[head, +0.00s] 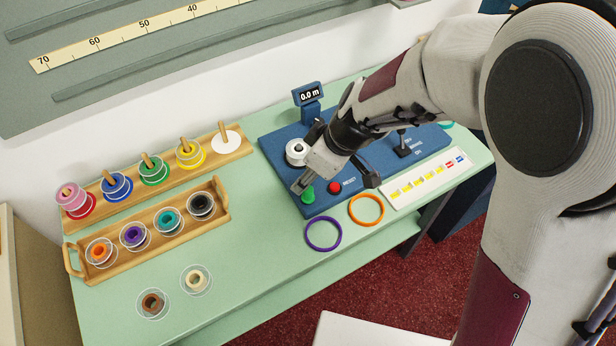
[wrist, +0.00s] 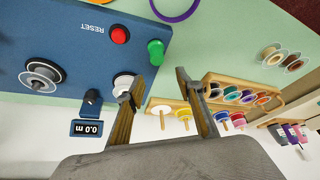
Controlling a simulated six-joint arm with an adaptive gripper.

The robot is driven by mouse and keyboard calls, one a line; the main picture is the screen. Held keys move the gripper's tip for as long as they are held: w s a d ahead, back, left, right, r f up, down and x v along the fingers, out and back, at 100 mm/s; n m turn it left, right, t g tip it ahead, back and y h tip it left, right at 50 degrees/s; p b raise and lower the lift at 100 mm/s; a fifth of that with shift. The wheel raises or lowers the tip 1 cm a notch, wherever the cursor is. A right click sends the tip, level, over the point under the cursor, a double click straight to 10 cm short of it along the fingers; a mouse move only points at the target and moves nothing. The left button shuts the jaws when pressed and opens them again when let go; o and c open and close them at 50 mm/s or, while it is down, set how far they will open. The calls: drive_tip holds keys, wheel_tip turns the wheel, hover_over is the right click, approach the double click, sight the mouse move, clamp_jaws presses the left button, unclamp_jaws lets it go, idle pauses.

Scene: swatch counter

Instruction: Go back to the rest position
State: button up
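My gripper (head: 335,182) is over the blue device base (head: 272,150) in the head view, its fingers apart with nothing between them. One finger is close to the green button (head: 308,194); I cannot tell from the head view whether it touches. In the wrist view the two fingertips (wrist: 158,84) are spread wide, and the green button (wrist: 156,50) stands clear above the gap. The red button (head: 334,187) lies between the fingers in the head view and is marked RESET. Part of the device is hidden behind my arm.
The display (head: 310,95) reads 0.0 m. A peg rack (head: 205,158) and a tray (head: 78,262) hold coloured spools at left. Two loose spools (head: 196,280) lie in front. Purple (head: 323,247) and orange (head: 367,222) rings lie before the device, beside a label card (head: 405,203).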

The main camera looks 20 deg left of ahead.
drive_tip(key=shift+r, duration=0.9)
idle(0.4)
drive_tip(key=shift+s+f+m, duration=0.1)
drive_tip(key=shift+s+m, duration=0.15)
drive_tip(key=shift+m, duration=0.35)
drive_tip(key=shift+s+d+f+m, duration=0.1)
drive_tip(key=shift+s+d+m, duration=0.1)
drive_tip(key=shift+s+m, duration=0.1)
drive_tip(key=s+d+r+m+t+h, duration=0.1)
drive_tip(key=s+d+r+m, duration=0.3)
drive_tip(key=d, duration=0.5)
drive_tip(key=s+d+r+m+t+h, duration=0.2)
drive_tip(key=s+d+r+m, duration=0.2)
drive_tip(key=d+r, duration=0.3)
drive_tip(key=s+d+r+m+t+h, duration=0.1)
drive_tip(key=s+d+r+m, duration=0.4)
drive_tip(key=d, duration=0.8)
drive_tip(key=shift+s+r, duration=0.45)
